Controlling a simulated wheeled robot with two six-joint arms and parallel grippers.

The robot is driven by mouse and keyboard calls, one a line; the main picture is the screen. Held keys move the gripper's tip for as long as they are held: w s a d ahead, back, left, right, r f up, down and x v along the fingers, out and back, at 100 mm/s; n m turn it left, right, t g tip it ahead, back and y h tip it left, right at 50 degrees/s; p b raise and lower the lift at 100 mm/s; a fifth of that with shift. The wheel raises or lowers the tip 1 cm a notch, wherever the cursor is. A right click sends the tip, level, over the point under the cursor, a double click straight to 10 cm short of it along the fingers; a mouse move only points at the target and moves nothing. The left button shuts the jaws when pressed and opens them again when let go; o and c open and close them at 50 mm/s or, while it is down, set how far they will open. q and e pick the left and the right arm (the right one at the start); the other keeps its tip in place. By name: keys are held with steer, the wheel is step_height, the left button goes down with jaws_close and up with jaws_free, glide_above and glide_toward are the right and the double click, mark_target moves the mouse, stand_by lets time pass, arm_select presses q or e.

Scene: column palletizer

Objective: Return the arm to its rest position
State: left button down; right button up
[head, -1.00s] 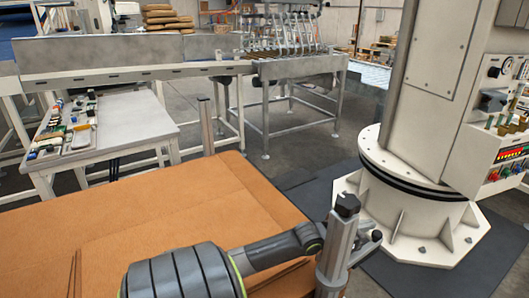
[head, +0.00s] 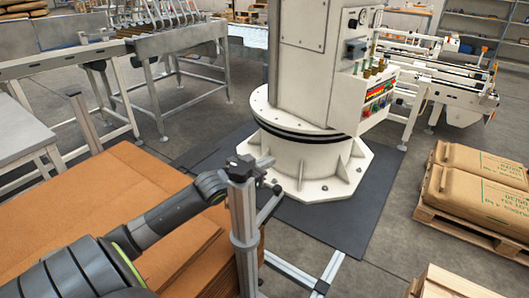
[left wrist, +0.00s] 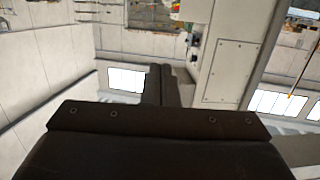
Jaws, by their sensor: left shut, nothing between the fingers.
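My left arm enters from the lower left in the head view and reaches over the brown cardboard stack (head: 100,200) toward a grey metal post (head: 243,230). The post partly hides the wrist end of the arm. In the left wrist view my left gripper (left wrist: 161,85) shows two dark fingers close together, shut with nothing between them. It points at a pale wall, windows and a light cabinet panel (left wrist: 222,70). My right gripper is in neither view.
A white robot column (head: 310,140) stands on a round flanged base beyond the post. A pallet of brown sacks (head: 480,190) is at the right. A metal conveyor (head: 170,45) is at the back left. Dark floor mat (head: 350,225) lies around the column base.

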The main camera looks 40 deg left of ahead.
arm_select(q)
steer(key=shift+r, duration=1.05)
